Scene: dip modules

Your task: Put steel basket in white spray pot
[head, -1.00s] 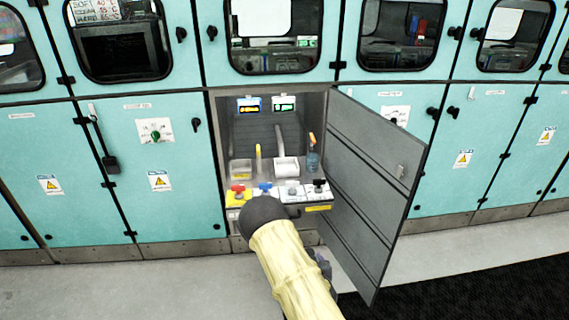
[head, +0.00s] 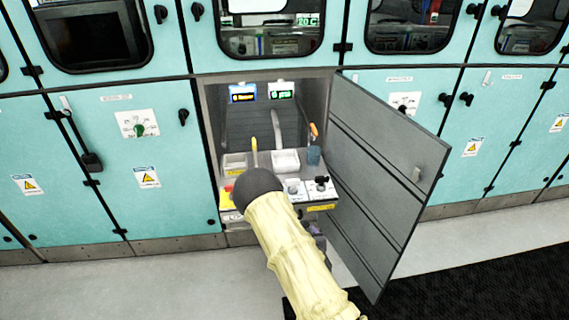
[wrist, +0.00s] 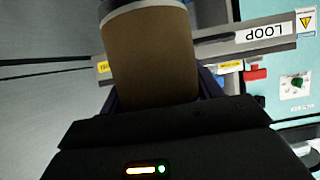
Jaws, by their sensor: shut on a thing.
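The white spray pot (head: 285,160) appears to be the white basin inside the open cabinet, between a yellow-marked basin and a blue item. In the wrist view, my gripper (wrist: 158,98) is shut on a brown cylinder with a grey rim, which appears to be the steel basket (wrist: 150,55). The cylinder stands roughly upright in that view, and its lower end is hidden behind the gripper body. In the head view my arm hides the gripper and what it holds. The held cylinder is outside the basin.
The grey cabinet door (head: 385,180) stands open on the right. A yellow-marked basin (head: 235,165) and a blue item (head: 313,156) flank the white basin. A control ledge with knobs (head: 321,182) runs in front. Grey floor (head: 130,285) is clear at left.

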